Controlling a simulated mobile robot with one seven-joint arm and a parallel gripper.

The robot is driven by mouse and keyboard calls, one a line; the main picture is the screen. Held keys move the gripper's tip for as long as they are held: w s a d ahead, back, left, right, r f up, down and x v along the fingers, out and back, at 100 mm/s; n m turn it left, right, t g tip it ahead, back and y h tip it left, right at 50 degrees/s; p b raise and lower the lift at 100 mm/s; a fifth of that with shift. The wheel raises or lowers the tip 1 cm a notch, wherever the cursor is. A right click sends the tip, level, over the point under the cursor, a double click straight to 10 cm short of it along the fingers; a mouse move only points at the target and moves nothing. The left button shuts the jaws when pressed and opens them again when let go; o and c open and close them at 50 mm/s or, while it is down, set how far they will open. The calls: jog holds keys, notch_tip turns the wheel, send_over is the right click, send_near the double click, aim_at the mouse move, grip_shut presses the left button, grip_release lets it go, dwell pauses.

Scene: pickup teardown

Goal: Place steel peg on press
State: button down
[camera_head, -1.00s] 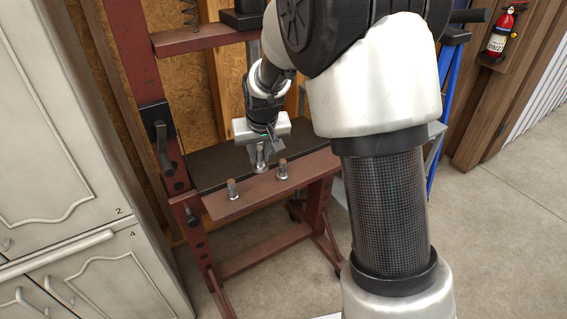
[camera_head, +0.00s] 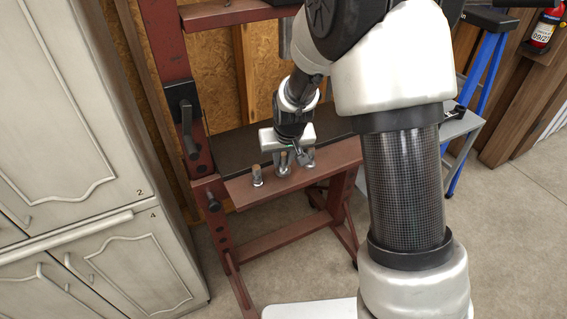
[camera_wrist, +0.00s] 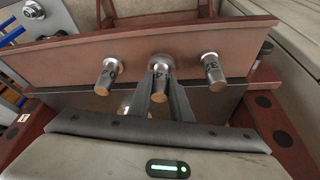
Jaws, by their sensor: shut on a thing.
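The press is a red steel frame (camera_head: 209,158) with a flat front beam (camera_head: 236,190). Two steel pegs with brownish tops stand on the beam, a left one (camera_head: 257,177) and a right one (camera_head: 311,157). My gripper (camera_head: 283,164) is shut on a third steel peg (camera_wrist: 162,68), between the other two and roughly in line with them. In the wrist view, my fingers (camera_wrist: 162,82) close around this peg, with a peg on the left (camera_wrist: 107,77) and one on the right (camera_wrist: 213,72). Whether the held peg's base touches the beam is hard to tell.
A white cabinet (camera_head: 75,110) stands close on the left. A blue stepladder (camera_head: 487,75) and a fire extinguisher (camera_head: 542,28) are at the right. A dark plate (camera_head: 238,148) lies behind the front beam.

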jog(key=shift+f, duration=0.6)
jog(key=shift+f, duration=0.15)
jog(key=c, duration=1.6)
grip_release()
